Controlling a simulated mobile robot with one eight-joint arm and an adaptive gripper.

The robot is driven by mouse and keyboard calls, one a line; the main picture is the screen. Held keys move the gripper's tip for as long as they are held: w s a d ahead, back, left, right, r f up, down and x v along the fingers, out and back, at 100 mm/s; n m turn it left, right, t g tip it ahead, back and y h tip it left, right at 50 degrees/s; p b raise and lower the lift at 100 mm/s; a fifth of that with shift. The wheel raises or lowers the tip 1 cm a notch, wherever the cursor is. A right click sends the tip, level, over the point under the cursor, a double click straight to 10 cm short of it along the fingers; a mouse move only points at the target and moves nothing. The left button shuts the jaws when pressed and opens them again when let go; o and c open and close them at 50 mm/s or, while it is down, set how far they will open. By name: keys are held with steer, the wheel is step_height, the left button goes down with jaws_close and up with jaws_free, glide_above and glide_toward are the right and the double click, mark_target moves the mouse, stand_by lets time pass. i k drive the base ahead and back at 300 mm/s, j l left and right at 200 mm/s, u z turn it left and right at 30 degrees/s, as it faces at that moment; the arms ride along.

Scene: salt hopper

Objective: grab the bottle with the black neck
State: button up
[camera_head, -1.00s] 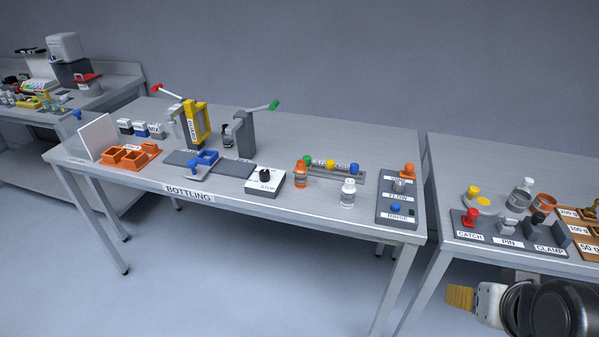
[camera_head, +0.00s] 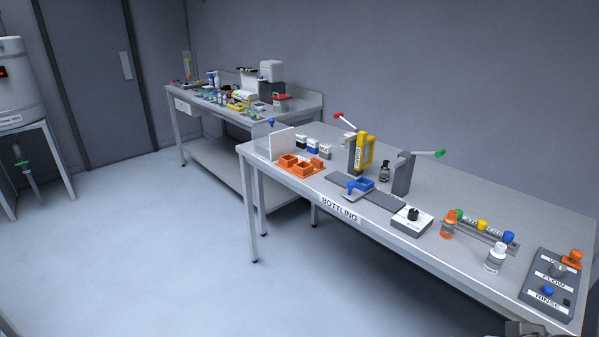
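A small dark bottle with a black neck (camera_head: 384,171) stands upright on the bottling table (camera_head: 470,200). It is between the yellow press (camera_head: 362,152) and the grey stand with a green-tipped lever (camera_head: 404,172). An orange bottle (camera_head: 447,226) and a white bottle (camera_head: 495,259) stand nearer, on the right part of the table. My gripper is not in view; only a dark sliver, perhaps of my arm, shows at the bottom right edge.
A blue holder (camera_head: 361,185) on a grey track and a white box with a black knob (camera_head: 411,221) lie in front of the bottle. Orange trays (camera_head: 301,166) are left. A control panel (camera_head: 553,283) is at right. Open floor (camera_head: 180,260) lies left.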

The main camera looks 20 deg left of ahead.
mark_target(384, 172)
steer(key=u, duration=0.25)
steer(key=i+j+z, duration=0.2)
steer(key=j, duration=0.3)
steer(key=i+j+z, duration=0.2)
steer(key=i+j, duration=0.15)
steer(key=j, duration=0.15)
steer(key=i+j+z, duration=0.15)
steer(key=j, duration=0.45)
steer(key=i+j+z, duration=0.2)
steer(key=j, duration=0.35)
steer(key=i+j+z, duration=0.2)
steer(key=j, duration=0.45)
steer(key=i+j+z, duration=0.2)
steer(key=j, duration=0.4)
steer(key=j+z, duration=0.2)
steer(key=j, duration=0.45)
steer(key=i+j, duration=0.2)
steer(key=i, duration=0.3)
